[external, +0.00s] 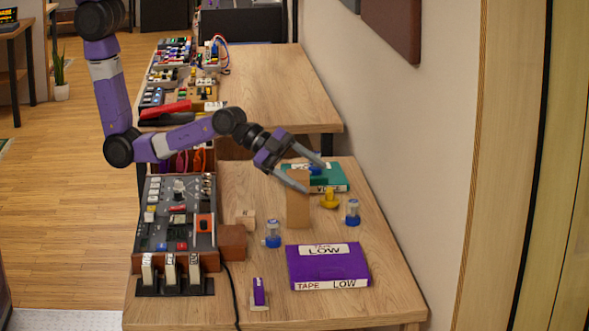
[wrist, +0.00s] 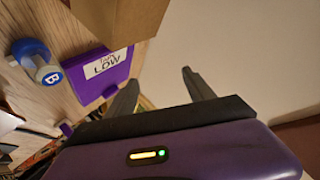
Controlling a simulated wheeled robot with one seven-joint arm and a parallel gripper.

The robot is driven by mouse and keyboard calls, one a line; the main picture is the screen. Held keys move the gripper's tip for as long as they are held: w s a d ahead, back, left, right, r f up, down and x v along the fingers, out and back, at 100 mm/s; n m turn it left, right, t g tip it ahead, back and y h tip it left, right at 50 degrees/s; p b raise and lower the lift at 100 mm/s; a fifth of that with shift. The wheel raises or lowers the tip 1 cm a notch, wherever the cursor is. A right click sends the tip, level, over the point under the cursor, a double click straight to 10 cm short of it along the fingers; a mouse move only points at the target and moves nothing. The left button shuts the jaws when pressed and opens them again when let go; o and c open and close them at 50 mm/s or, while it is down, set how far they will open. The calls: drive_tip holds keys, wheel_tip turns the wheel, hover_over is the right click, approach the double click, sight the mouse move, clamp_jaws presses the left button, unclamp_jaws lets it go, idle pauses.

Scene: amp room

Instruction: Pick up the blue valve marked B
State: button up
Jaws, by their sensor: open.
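In the wrist view a blue and clear valve marked B (wrist: 42,64) is at the left, beside the purple tape box marked LOW (wrist: 95,85). In the external view a blue and clear valve (external: 272,236) stands left of that box, and a similar one (external: 352,212) stands behind it to the right. The left one seems to match the marked valve, but I cannot read its letter there. My gripper (external: 313,176) is open above the far part of the table, near the upright cardboard block (external: 298,205). In the wrist view its fingers (wrist: 160,80) are apart and empty.
A teal tape box (external: 333,177) and a yellow valve-like piece (external: 328,199) are near the cardboard block. A control panel (external: 175,225) lines the table's left side. A wooden block (external: 245,218) and a small purple switch (external: 259,292) stand nearby. The wall is at right.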

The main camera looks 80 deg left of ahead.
drive_tip(key=s+d+f+m+g+b, duration=0.1)
drive_tip(key=s+d+f+m+g, duration=0.15)
drive_tip(key=d+m, duration=0.75)
drive_tip(key=n+g+y+p, duration=0.6)
drive_tip(key=n+g+y, duration=0.1)
drive_tip(key=g, duration=0.1)
hover_over(273, 234)
drive_tip(key=a, duration=0.2)
drive_tip(key=f, duration=0.4)
drive_tip(key=shift+w+d+f, duration=0.1)
drive_tip(key=shift+w+d, duration=0.1)
drive_tip(key=shift+w, duration=0.1)
drive_tip(key=shift+a+f+b, duration=0.15)
drive_tip(key=shift+f+b, duration=0.15)
drive_tip(key=shift+f, duration=0.9)
drive_tip(key=shift+s+d+f, duration=0.15)
drive_tip(key=shift+f, duration=1.25)
drive_tip(key=shift+s+d+f, duration=0.1)
drive_tip(key=shift+f, duration=1.25)
drive_tip(key=c, duration=1.3)
